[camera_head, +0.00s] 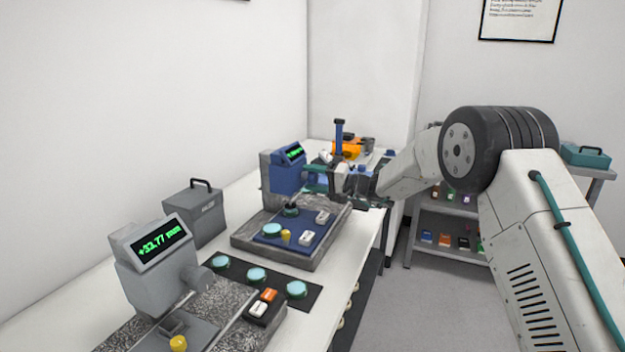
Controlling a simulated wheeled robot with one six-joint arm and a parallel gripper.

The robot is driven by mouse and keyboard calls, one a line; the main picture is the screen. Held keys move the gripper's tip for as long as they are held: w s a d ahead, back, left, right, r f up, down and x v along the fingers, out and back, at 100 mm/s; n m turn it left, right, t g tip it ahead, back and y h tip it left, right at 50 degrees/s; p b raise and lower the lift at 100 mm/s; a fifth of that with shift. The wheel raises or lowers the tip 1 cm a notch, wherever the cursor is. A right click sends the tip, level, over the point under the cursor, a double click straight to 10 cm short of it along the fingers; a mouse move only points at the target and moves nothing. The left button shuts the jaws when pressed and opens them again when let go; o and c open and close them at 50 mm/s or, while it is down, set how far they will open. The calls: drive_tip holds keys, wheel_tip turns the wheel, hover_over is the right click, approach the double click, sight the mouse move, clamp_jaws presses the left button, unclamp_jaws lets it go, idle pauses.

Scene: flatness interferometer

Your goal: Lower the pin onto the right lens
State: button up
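A blue gauge head (287,172) with a lit green display stands on a grey granite base (327,246). On its blue plate (322,231), a teal lens (271,230) lies toward the near left. A darker round piece (290,211) sits farther back, below the gauge head; I cannot tell whether it is a lens or the pin's foot. I cannot make out the pin clearly. My gripper (318,180) reaches in from the right beside the gauge head, above the plate. Its fingers are small and partly merged with the gauge, so their opening and any contact are unclear.
A grey gauge (155,255) reading about +32.77 mm stands in front. A dark mat (240,272) with three teal lenses (257,274) lies between the two gauges. A grey case (194,218) is by the wall. Orange equipment (346,150) stands behind my gripper.

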drive_tip(key=shift+a, duration=0.1)
drive_tip(key=v, duration=0.7)
drive_tip(key=shift+s+d, duration=0.15)
drive_tip(key=shift+d, duration=0.2)
drive_tip(key=s+d+r+n+g+h, duration=0.15)
drive_tip(key=s+r, duration=0.25)
drive_tip(key=s, duration=0.5)
drive_tip(key=s+d+r+n+g+h, duration=0.1)
drive_tip(key=s+d+r+g+h, duration=0.25)
drive_tip(key=s, duration=0.55)
drive_tip(key=s+d+r+n+g+h, duration=0.1)
drive_tip(key=s+r, duration=0.3)
drive_tip(key=s, duration=0.6)
drive_tip(key=s+d+f+h, duration=0.2)
drive_tip(key=s+d, duration=0.4)
drive_tip(key=s, duration=0.3)
drive_tip(key=s+d+f+m+h, duration=0.1)
drive_tip(key=s+d+f+h, duration=0.1)
drive_tip(key=s+d+h, duration=0.3)
drive_tip(key=s+d+f+m+t+h, duration=0.1)
drive_tip(key=s+d+h, duration=0.3)
drive_tip(key=s+d, duration=0.4)
drive_tip(key=s, duration=0.5)
drive_tip(key=shift+s+f, duration=0.25)
drive_tip(key=shift+f, duration=0.15)
drive_tip(key=shift+m, duration=0.25)
